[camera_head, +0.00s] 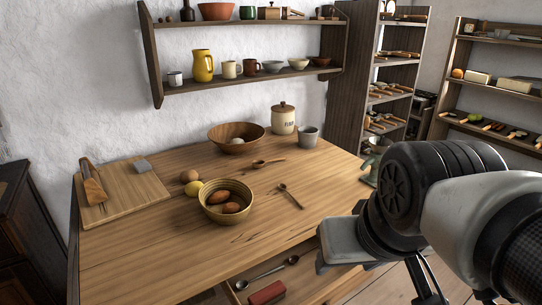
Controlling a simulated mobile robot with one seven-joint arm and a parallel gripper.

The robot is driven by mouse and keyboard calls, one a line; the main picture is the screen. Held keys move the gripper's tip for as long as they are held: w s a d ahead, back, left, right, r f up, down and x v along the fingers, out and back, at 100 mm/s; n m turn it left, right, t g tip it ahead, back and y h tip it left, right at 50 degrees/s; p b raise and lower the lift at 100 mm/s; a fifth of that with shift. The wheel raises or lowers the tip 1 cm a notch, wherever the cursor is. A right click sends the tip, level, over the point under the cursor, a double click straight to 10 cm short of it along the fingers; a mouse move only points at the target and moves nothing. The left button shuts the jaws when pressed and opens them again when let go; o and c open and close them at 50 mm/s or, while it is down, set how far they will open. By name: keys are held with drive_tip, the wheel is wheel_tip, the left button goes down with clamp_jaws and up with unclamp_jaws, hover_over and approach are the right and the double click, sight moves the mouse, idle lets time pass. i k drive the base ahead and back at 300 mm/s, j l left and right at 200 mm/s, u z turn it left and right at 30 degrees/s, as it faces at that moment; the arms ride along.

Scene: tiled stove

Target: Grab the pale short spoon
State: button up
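Two small spoons lie on the wooden table (130,250). A short, lighter wooden spoon (266,163) lies toward the back, right of the wooden bowl; it looks like the pale short one. A thinner, darker spoon (290,195) lies nearer, right of the striped bowl. My arm fills the right side of the picture, in front of the table's right end. Part of my gripper (426,282) shows as dark pieces at the bottom edge, well apart from both spoons. Its fingertips are cut off or hidden, so its opening cannot be seen.
A striped bowl (214,215) with brown eggs stands mid-table, beside a lemon (194,188). A wooden bowl (229,147), lidded jar (283,119) and grey cup (308,136) stand behind. A cutting board (130,195) lies left. An open drawer (310,282) juts out below.

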sight(282, 186)
drive_tip(key=i+l+u, duration=0.2)
drive_tip(key=l+u, duration=0.3)
drive_tip(key=l, duration=0.55)
drive_tip(key=l+u, duration=0.5)
drive_tip(key=l, duration=0.6)
